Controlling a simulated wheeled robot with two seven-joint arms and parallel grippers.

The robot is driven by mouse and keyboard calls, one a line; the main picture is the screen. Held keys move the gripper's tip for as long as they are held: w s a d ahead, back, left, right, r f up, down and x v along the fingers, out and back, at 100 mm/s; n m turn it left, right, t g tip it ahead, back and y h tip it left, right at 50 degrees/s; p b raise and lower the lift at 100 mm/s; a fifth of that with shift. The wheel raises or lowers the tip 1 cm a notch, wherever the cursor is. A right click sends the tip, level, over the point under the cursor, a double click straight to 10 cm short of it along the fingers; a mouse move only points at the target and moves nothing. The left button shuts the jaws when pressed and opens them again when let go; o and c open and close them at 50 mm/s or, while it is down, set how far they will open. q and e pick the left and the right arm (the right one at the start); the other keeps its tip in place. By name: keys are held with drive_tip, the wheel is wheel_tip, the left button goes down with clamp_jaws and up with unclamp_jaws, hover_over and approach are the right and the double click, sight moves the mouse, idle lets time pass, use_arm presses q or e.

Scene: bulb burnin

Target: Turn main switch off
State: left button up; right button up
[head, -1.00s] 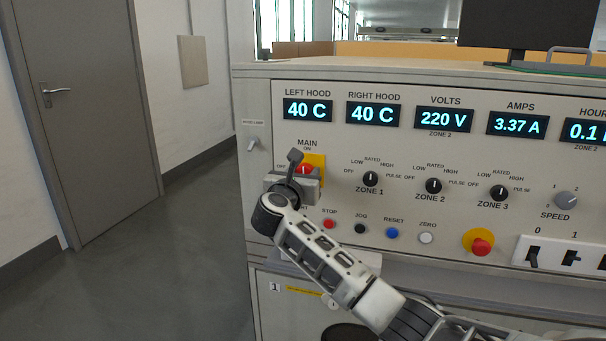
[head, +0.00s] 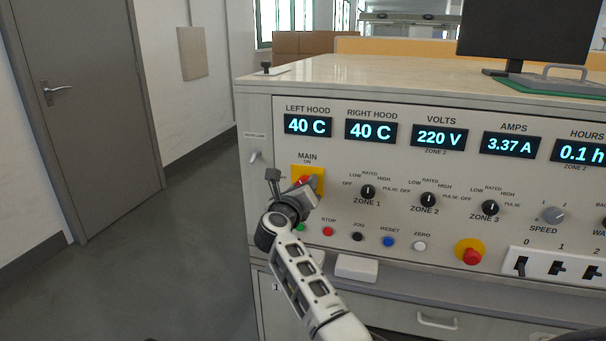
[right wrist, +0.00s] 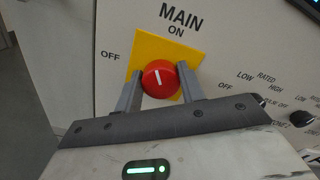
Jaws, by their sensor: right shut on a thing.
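The main switch (head: 306,182) is a red knob on a yellow plate (head: 315,172) at the left of the panel, partly hidden by my gripper in the head view. In the right wrist view the red knob (right wrist: 159,78) sits between my two fingers, its white mark nearly upright, tipped slightly left of the ON label. The OFF label is to its left. My right gripper (right wrist: 159,86) is shut on the knob; it also shows in the head view (head: 293,188). My left gripper is not in view.
Zone knobs (head: 428,200) are to the right, with a row of push buttons (head: 388,242) below. A red emergency button (head: 471,256) on a yellow base is further right. Displays (head: 371,129) line the panel top. Open floor (head: 190,250) is at the left.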

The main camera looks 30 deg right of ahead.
use_arm(q)
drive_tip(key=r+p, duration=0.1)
drive_tip(key=p, duration=0.1)
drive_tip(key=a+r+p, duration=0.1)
drive_tip(key=p, duration=0.2)
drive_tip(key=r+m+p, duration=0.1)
drive_tip(key=p, duration=0.2)
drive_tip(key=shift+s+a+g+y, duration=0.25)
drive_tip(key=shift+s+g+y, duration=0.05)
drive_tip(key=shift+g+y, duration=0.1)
use_arm(e)
drive_tip(key=n, duration=1.1)
drive_tip(key=shift+w+a+f, duration=0.1)
drive_tip(key=shift+a+f, duration=0.05)
drive_tip(key=shift+f, duration=0.1)
drive_tip(key=shift+n, duration=0.4)
drive_tip(key=o, duration=1)
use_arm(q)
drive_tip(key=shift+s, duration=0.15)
